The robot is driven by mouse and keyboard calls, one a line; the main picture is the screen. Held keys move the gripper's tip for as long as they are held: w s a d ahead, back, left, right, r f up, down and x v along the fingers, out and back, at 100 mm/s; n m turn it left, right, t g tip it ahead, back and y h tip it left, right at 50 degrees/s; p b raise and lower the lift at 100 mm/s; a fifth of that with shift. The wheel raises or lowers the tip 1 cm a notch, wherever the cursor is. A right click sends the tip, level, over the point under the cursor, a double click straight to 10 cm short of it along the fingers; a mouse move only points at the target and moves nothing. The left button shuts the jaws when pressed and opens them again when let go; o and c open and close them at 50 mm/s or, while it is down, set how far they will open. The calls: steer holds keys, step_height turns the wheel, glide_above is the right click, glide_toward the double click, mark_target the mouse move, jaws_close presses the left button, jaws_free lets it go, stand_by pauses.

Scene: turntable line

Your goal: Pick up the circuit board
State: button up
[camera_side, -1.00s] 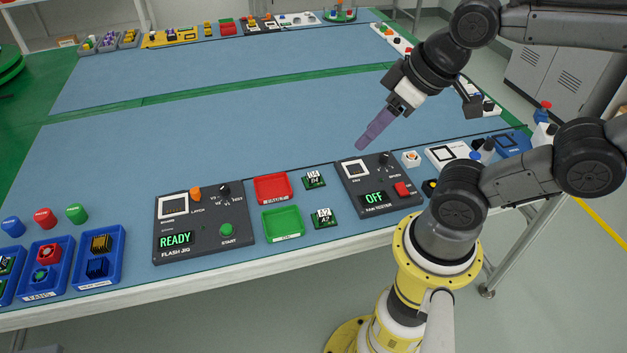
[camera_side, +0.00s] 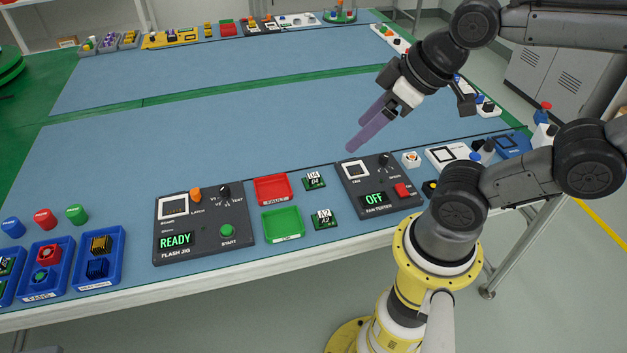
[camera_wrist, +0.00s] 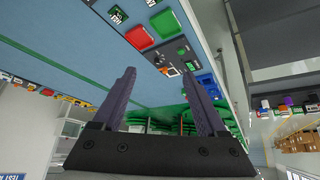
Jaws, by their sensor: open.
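Two small green circuit boards with white labels lie on the blue bench mat in the side view. The upper board (camera_side: 314,180) sits right of the red tray; the lower board (camera_side: 323,219) sits right of the green tray. My gripper (camera_side: 356,138), with purple fingers, is raised above the mat, up and to the right of both boards. It is open and empty, touching nothing. In the wrist view my gripper (camera_wrist: 162,78) shows its two fingers spread, and a board (camera_wrist: 117,14) shows near the top edge.
The flash jig (camera_side: 204,224) reads READY, left of the red tray (camera_side: 272,188) and green tray (camera_side: 283,222). The fan tester (camera_side: 378,186) reads OFF, right of the boards. Blue bins (camera_side: 97,258) stand at the left.

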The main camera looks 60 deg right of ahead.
steer(key=w+a+r+t+y, duration=0.3)
steer(key=w+a+r+t, duration=0.15)
steer(key=w, duration=0.45)
steer(key=m+g+h, duration=0.6)
steer(key=m+g, duration=0.2)
steer(key=m, duration=0.2)
glide_above(314, 177)
steer(key=s+a, duration=0.3)
steer(key=s, duration=0.1)
steer(key=shift+f, duration=12.1)
steer(key=shift+t+h, duration=0.25)
steer(key=shift+h, duration=0.05)
steer(key=shift+w+x, duration=0.1)
steer(key=shift+x, duration=2.6)
steer(key=shift+w+x, duration=0.15)
steer(key=shift+x, duration=2.6)
steer(key=shift+a, duration=0.1)
jaws_close()
